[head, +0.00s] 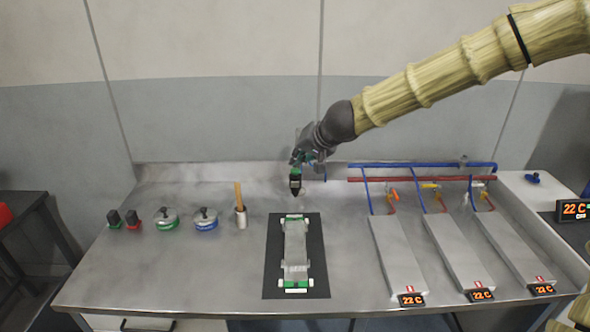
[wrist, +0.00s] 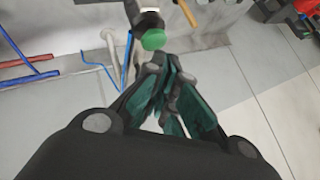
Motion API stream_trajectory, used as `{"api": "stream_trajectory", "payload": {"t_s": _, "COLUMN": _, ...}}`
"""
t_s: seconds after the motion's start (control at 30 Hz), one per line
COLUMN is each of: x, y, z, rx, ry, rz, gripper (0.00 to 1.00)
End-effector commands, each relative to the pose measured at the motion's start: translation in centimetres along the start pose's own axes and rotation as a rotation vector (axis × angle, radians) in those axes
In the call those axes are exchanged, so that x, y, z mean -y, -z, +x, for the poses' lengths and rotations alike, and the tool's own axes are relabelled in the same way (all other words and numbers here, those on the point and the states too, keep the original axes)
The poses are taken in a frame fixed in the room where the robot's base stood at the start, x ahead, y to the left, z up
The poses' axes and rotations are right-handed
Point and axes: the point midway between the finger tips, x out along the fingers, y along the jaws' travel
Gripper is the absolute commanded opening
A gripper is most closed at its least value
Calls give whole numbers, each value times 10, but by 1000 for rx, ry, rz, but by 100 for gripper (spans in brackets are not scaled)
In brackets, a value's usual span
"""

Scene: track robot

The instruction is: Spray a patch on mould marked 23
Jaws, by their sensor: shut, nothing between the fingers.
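Three long grey slabs, probably the moulds, lie at the right of the steel bench: left (head: 398,250), middle (head: 447,245) and right (head: 505,242). Each has a small red-and-white label at its front end, too small to read, and I cannot tell which is marked 23. The displays at their front ends read about 22 C. My gripper (head: 303,158) is shut and empty above the back middle of the bench; it also shows in the wrist view (wrist: 166,68).
Blue and red pipes (head: 425,165) (head: 410,179) run behind the slabs.

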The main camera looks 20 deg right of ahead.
Motion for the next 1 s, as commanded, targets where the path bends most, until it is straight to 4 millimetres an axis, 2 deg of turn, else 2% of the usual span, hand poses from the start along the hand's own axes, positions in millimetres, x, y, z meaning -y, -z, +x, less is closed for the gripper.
{"api": "stream_trajectory", "payload": {"t_s": 1.0, "x": -4, "y": -5, "z": 7, "rx": 0, "ry": 0, "rz": 1, "gripper": 0}}
